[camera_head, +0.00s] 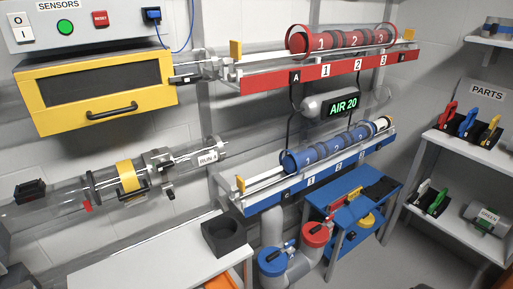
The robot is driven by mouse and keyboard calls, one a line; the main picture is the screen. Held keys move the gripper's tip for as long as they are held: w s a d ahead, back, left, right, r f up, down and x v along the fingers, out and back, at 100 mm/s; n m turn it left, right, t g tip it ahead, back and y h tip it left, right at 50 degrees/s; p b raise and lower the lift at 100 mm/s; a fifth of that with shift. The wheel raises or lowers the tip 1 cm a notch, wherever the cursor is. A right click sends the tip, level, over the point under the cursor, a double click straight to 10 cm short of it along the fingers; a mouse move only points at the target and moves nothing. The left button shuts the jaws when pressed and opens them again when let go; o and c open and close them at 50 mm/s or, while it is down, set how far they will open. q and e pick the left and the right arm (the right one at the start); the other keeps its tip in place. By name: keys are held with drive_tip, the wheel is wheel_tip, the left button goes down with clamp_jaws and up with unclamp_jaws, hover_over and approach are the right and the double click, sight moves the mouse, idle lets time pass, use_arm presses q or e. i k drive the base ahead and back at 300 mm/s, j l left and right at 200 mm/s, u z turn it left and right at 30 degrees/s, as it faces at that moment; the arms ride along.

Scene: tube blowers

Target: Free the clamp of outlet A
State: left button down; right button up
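The red rail marked A (296,77) is mounted high on the wall, with red canisters numbered 1, 2 and 3 (340,41) in a clear tube above it. A clear tube end with a dark fitting (187,79) meets the rail's left end, next to the yellow cabinet. This fitting may be the clamp of outlet A; it is too small to tell whether it is fastened. A yellow tab (236,48) stands at the rail's left end. Neither of my grippers shows in the head view.
A blue rail (290,194) with blue canisters runs below. A clear pipe with a yellow band (127,177) is at left. A white table (150,258) bears a black open box (222,236). A blue cart (352,189) and parts shelves (462,150) stand right.

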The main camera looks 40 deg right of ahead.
sight(287, 246)
drive_tip(key=z, duration=1.55)
